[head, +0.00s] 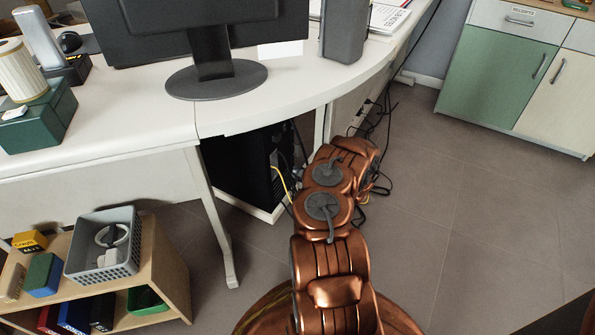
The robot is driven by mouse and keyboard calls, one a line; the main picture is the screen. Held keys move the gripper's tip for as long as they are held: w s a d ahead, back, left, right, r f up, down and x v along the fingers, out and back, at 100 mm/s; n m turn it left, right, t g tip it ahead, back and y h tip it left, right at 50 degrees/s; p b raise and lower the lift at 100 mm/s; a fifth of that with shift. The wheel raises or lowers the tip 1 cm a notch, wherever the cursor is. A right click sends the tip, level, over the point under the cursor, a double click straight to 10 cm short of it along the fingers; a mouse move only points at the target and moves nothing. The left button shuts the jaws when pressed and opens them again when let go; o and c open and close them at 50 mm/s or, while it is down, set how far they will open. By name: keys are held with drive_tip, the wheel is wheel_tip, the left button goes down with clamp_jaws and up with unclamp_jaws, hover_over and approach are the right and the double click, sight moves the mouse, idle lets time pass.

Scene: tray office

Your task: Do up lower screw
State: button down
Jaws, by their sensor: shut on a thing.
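A black computer tower (235,168) stands under the white desk on a low white stand (246,207). Its back side, with a yellow cable (281,176) and dark cables, faces my copper arm. The lower screw cannot be made out; it is too small or hidden. My arm reaches from the bottom middle of the head view up to the right of the tower and hides part of that area. My gripper is hidden behind my own arm links, so neither its jaws nor anything in them shows.
The desk (130,120) carries a monitor (208,40) and a green box (38,115). Its leg (212,215) stands left of the tower. Loose cables (384,120) hang and lie behind my arm. A wooden shelf (165,265) is at lower left. Floor at right is clear up to the green cabinet (497,75).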

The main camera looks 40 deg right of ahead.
drive_tip(key=shift+s+d+m+y, duration=0.1)
drive_tip(key=shift+d+m+y, duration=0.2)
drive_tip(key=shift+m, duration=0.1)
drive_tip(key=shift+s+f, duration=0.1)
drive_tip(key=shift+d+g, duration=0.1)
drive_tip(key=shift+g, duration=0.2)
drive_tip(key=c, duration=1.3)
unclamp_jaws()
drive_tip(key=shift+s+f, duration=0.1)
drive_tip(key=shift+s, duration=0.05)
drive_tip(key=shift+o, duration=1.1)
drive_tip(key=v, duration=1.1)
drive_tip(key=shift+s, duration=0.35)
